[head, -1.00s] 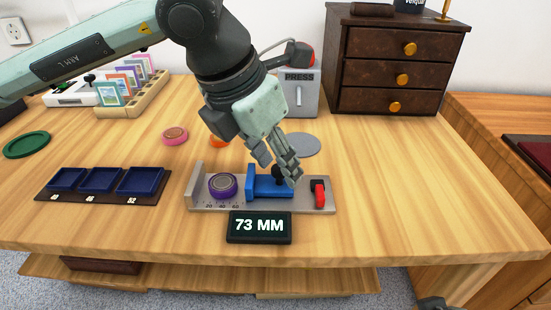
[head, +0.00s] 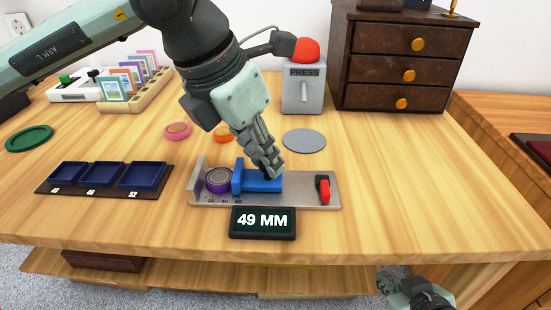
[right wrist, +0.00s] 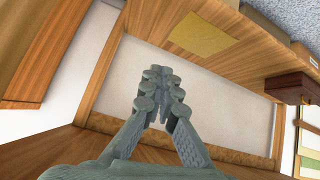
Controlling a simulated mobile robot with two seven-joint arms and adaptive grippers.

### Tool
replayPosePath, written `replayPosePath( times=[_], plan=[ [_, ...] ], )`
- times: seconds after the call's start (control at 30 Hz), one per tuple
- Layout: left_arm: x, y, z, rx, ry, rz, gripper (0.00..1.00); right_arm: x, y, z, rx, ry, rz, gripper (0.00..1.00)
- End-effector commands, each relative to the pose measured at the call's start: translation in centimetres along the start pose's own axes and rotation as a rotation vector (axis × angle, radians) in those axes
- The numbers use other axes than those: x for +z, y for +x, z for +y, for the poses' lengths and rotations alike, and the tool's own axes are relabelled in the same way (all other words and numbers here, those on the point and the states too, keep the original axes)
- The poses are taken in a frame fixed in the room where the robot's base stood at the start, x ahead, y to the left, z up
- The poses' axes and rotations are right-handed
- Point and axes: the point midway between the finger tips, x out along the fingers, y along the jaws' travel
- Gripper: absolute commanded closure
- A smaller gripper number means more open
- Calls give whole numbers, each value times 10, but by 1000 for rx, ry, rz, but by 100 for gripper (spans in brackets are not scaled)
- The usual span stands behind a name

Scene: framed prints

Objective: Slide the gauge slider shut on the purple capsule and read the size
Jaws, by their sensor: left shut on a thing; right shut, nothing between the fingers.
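The purple capsule (head: 218,180) sits on the grey gauge base (head: 305,194), between the fixed end wall at left and the blue slider (head: 262,181). The slider's jaw stands right beside the capsule and appears to touch it. The readout (head: 263,222) in front shows 49 MM. My left gripper (head: 270,168) is shut on the slider's knob, which its fingers hide. My right gripper (head: 393,281) is shut and empty, low at the front of the table; it also shows in the right wrist view (right wrist: 160,95).
A red-handled lever (head: 323,190) stands at the gauge's right end. A tray with blue bins (head: 101,180) lies left. Pink (head: 177,131) and orange (head: 223,134) rings, a grey disc (head: 304,140) and the press (head: 303,92) are behind. The table's right side is clear.

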Motion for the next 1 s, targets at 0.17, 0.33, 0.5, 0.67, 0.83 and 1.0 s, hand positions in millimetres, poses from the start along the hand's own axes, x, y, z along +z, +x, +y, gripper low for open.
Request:
replayPosePath(
  times=[0.17, 0.33, 0.5, 0.67, 0.83, 1.0],
  plan=[
    [-7, -2, 8, 3, -2, -1, 94, -28, 2, -14, -29, 3, 129, 100],
    [-8, -4, 10, 7, -3, 2, 95, -35, 0, -17, -36, 4, 159, 100],
    [-8, -4, 11, 9, -5, 3, 95, -34, 0, -17, -35, 4, 157, 100],
    [-8, -3, 12, 10, -5, 3, 64, -34, 1, -16, -35, 4, 156, 100],
    [-8, -3, 10, 6, -3, 2, 58, -34, 1, -16, -35, 4, 156, 100],
    [-8, -4, 9, 4, -2, 0, 58, -33, 1, -16, -34, 3, 153, 100]
  ],
)
